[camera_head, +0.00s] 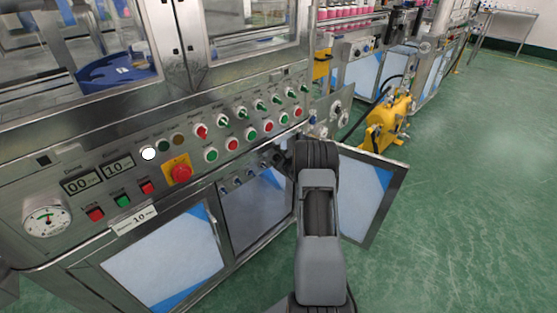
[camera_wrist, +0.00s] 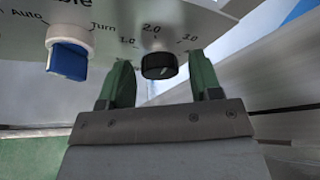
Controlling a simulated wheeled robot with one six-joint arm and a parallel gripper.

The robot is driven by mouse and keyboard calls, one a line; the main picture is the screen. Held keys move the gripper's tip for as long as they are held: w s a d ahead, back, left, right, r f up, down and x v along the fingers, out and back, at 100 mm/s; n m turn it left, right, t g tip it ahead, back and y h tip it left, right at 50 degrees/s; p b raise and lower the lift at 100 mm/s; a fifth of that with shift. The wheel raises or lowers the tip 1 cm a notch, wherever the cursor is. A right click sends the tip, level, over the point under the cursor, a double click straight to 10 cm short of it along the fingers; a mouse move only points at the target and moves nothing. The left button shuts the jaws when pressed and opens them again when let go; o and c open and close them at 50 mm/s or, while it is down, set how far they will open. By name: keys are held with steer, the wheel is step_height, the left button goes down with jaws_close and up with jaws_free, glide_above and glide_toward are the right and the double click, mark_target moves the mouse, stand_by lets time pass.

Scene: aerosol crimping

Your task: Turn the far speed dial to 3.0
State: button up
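A black speed dial (camera_wrist: 158,66) sits on a pale panel in the wrist view, with the marks 1.0, 2.0 and 3.0 around it. A small light mark shows on its face; I cannot read its exact setting. My gripper (camera_wrist: 159,74) is open, with one green finger on each side of the dial and gaps between them and it. A blue switch (camera_wrist: 68,56) with a white collar, near the words Auto and Turn, sits left of the dial. In the head view my arm hides the gripper and the dial it is at.
The machine's control panel in the head view carries a red emergency stop (camera_head: 181,173), a round gauge (camera_head: 46,218) and several buttons. An open cabinet door (camera_head: 367,195) stands right of my arm. A yellow pump (camera_head: 390,122) stands behind it. Green floor is clear at right.

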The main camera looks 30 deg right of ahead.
steer(key=shift+o, duration=0.3)
steer(key=p+v, duration=0.2)
steer(key=v, duration=1.1)
steer(key=shift+s+p, duration=0.4)
steer(key=shift+r, duration=0.15)
